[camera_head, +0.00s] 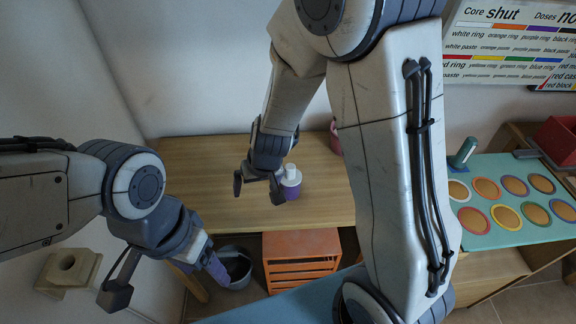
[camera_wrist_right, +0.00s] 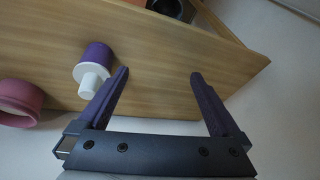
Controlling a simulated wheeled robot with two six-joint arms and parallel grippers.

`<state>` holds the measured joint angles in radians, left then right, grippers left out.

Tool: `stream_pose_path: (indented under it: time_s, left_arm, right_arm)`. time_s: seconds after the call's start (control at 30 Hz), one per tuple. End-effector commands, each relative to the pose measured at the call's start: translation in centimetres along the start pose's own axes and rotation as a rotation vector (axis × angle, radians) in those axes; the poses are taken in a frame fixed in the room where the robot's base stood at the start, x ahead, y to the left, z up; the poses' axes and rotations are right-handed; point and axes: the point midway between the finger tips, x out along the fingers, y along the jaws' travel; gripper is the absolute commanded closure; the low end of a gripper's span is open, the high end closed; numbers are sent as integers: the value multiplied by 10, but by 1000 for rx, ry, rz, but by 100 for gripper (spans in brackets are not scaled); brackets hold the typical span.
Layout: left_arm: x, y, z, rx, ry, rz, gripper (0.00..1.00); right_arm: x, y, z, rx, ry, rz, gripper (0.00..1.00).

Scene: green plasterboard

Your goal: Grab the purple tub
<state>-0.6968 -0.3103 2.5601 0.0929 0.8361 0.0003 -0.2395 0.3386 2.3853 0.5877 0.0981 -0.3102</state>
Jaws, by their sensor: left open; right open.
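The purple tub (camera_head: 292,192) stands on the wooden table in the head view, with a white top and a purple body. My right gripper (camera_head: 257,188) is open and empty just left of it, and one finger comes close to the tub. In the right wrist view the tub (camera_wrist_right: 97,54) is left of the open jaws (camera_wrist_right: 160,73), outside the gap between the fingers. I cannot tell whether a finger touches it. My left gripper (camera_head: 165,282) is open and empty at the lower left, away from the tub.
A pink round thing (camera_wrist_right: 18,103) is on the table (camera_head: 200,170), partly behind my right arm in the head view. A grey bucket (camera_head: 238,275) and an orange crate (camera_head: 301,246) are below the table's front edge. A teal ring board (camera_head: 485,222) is at the right.

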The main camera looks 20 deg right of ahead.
Motion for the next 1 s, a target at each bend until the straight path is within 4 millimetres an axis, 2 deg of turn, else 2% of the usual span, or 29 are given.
stream_pose_path:
  time_s: [0.03, 0.1, 0.2, 0.3, 0.5, 0.77, 1.0]
  left_arm:
    - [-16, 1, -1, 0, 0, 0, 29]
    - [-24, 2, -1, 0, 0, 0, 29]
    - [-30, 2, -2, 0, 0, 0, 29]
    - [-28, 2, -2, 0, 0, 0, 29]
    - [-11, 1, 0, 0, 0, 0, 29]
    - [-5, 0, 0, 1, 0, 0, 29]
    - [2, 0, 0, 1, 0, 0, 29]
  right_arm:
    - [4, 26, -14, 71, 20, 53, 0]
    - [15, 57, -25, 139, 54, 117, 0]
    - [25, 89, -32, 200, 84, 189, 0]
    - [34, 107, -33, 231, 96, 227, 0]
    - [68, 119, -35, 236, 101, 237, 0]
    - [87, 124, -38, 237, 102, 235, 0]
    - [121, 134, -40, 236, 100, 235, 0]
